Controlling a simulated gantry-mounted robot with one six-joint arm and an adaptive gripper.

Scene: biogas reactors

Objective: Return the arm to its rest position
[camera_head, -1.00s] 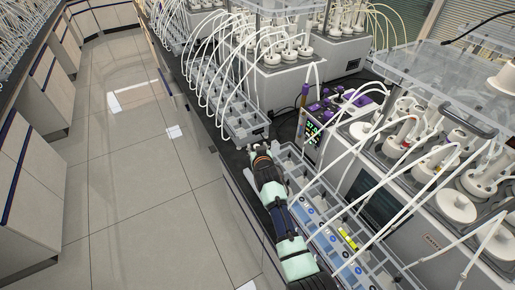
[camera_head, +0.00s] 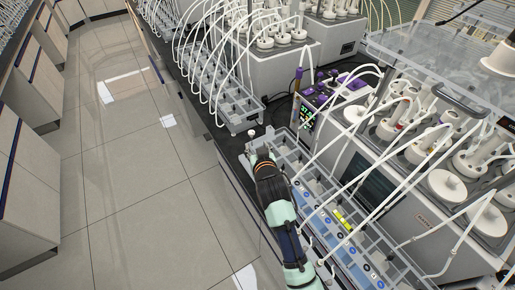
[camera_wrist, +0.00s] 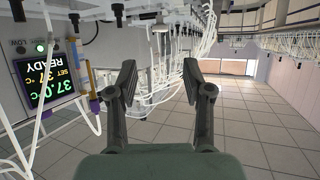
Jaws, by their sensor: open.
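My arm reaches along the front of the bench in the head view, with dark and mint-green links. Its gripper end is at the arm's far end and is too small there to make out the fingers. In the wrist view my gripper (camera_wrist: 160,85) is open, with its two dark fingers spread apart and nothing between them. Beyond the fingers are white tubes and bench equipment, with the tiled floor to the right.
A compartmented tray (camera_head: 375,268) with coloured caps lies close beside my arm. Another tray (camera_head: 243,117) stands further back with white tubes. A reactor unit with a lit display (camera_head: 307,117) shows READY in the wrist view (camera_wrist: 48,82). The floor aisle (camera_head: 140,190) is clear.

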